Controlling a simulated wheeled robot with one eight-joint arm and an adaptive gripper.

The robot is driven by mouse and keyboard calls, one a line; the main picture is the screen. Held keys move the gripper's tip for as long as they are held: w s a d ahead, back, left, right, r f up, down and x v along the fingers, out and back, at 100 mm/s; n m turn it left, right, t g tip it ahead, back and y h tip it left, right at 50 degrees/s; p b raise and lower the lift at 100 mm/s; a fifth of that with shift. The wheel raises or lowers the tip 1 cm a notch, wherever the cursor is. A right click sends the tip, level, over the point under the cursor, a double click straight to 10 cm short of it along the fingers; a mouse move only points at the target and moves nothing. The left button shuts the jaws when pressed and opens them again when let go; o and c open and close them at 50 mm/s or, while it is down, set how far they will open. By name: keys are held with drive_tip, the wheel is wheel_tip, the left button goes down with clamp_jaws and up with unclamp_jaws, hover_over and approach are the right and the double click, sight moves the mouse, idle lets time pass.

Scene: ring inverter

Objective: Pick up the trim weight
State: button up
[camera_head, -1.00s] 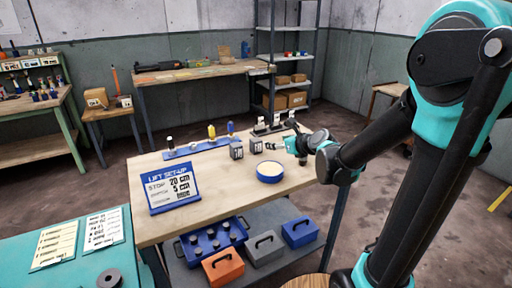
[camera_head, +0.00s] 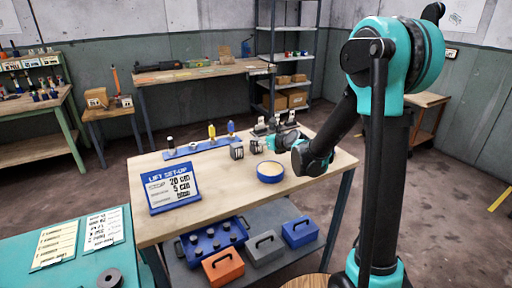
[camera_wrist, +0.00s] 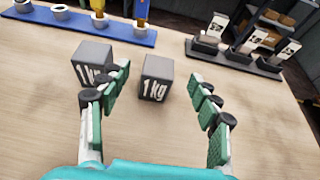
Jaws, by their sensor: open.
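Two dark grey blocks marked "1 kg" stand on the wooden table; I cannot tell which is the trim weight. In the head view they are the left block (camera_head: 236,151) and the right block (camera_head: 256,146). In the wrist view, the left block (camera_wrist: 92,58) is partly hidden by the left finger, and the right block (camera_wrist: 156,79) stands upright ahead, in line with the gap between the fingers. My gripper (camera_wrist: 160,84) is open and empty, its fingers spread wide. In the head view it is small and partly hidden by my wrist, just right of the right block.
A blue peg strip (camera_wrist: 85,24) lies behind the blocks to the left. A dark rack with cards (camera_wrist: 236,57) stands behind right. A round blue tub (camera_head: 270,174) and the lift set-up sign (camera_head: 172,189) stand on the table (camera_head: 225,200). The front right tabletop is clear.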

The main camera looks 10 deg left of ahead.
drive_tip(key=shift+f+x, duration=0.2)
drive_tip(key=shift+x, duration=2.7)
drive_tip(key=shift+s, duration=0.15)
drive_tip(key=shift+c, duration=0.3)
clamp_jaws()
